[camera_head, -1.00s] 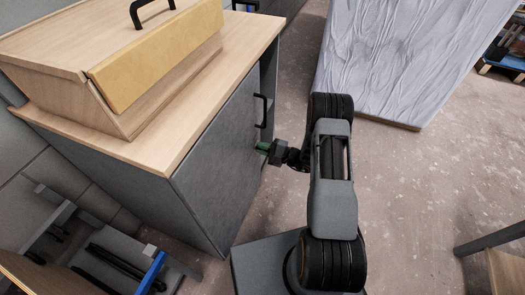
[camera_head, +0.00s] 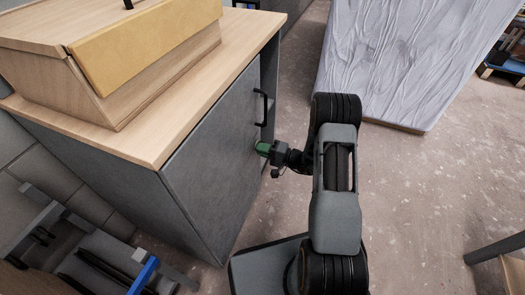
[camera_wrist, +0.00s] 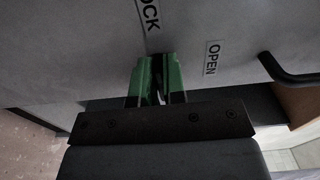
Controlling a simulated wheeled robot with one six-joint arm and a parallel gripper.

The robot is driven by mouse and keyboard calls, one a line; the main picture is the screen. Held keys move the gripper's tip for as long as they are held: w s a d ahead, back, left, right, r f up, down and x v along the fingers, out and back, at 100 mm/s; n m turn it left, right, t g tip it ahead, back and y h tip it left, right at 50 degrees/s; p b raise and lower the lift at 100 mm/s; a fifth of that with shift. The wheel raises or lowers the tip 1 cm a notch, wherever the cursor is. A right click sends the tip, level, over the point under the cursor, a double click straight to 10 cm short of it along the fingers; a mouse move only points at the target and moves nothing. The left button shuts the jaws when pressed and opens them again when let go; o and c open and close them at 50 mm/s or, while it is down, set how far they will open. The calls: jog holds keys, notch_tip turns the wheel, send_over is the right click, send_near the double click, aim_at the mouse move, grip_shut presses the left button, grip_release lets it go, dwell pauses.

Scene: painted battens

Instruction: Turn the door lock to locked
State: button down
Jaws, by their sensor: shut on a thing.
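The grey cabinet door (camera_head: 212,155) stands upright below a wooden top. My gripper (camera_head: 264,148) is at its right side, below the black handle, with green fingers against the door face. In the wrist view the two green fingers (camera_wrist: 159,82) are close together, shut on the door lock's knob, which they mostly hide. A label that reads "OCK", its first part cut off by the frame, is the lock label (camera_wrist: 149,14) above the fingers. The "OPEN" label (camera_wrist: 211,58) is to their right. How far the knob is turned cannot be told.
The black door handle (camera_head: 262,107) is just above my gripper, and shows at the right in the wrist view (camera_wrist: 288,72). A wooden box (camera_head: 120,75) stands on the cabinet top (camera_head: 215,90). A wrapped pale slab (camera_head: 400,60) lies behind.

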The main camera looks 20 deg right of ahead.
dwell(0.3)
jog(key=c, duration=1.2)
grip_release()
jog(key=shift+d, duration=0.15)
jog(key=p+v, duration=0.3)
jog(key=v, duration=1)
jog(key=shift+s+d, duration=0.25)
jog(key=s+a+r+n+g+h+p, duration=0.15)
jog(key=a+r+g+p, duration=0.3)
jog(key=r, duration=0.55)
jog(key=s+a+r+n+g+h+p, duration=0.1)
jog(key=s+a+r+n+g+p, duration=0.15)
jog(key=r+p, duration=0.5)
jog(key=s+a+r+n+g+h+p, duration=0.2)
jog(key=a+r+g+p, duration=0.2)
jog(key=r, duration=0.7)
jog(key=s+r+t+h+p, duration=0.2)
jog(key=s+r+h+p, duration=0.2)
jog(key=r+p, duration=0.4)
jog(key=s+r+n+t+h+p, duration=0.1)
jog(key=s+r+h+p, duration=0.3)
jog(key=r, duration=1.4)
jog(key=t+h+p, duration=0.1)
jog(key=h+p, duration=0.1)
jog(key=p, duration=0.2)
jog(key=shift+d+r+p, duration=0.2)
jog(key=shift+r+p, duration=0.2)
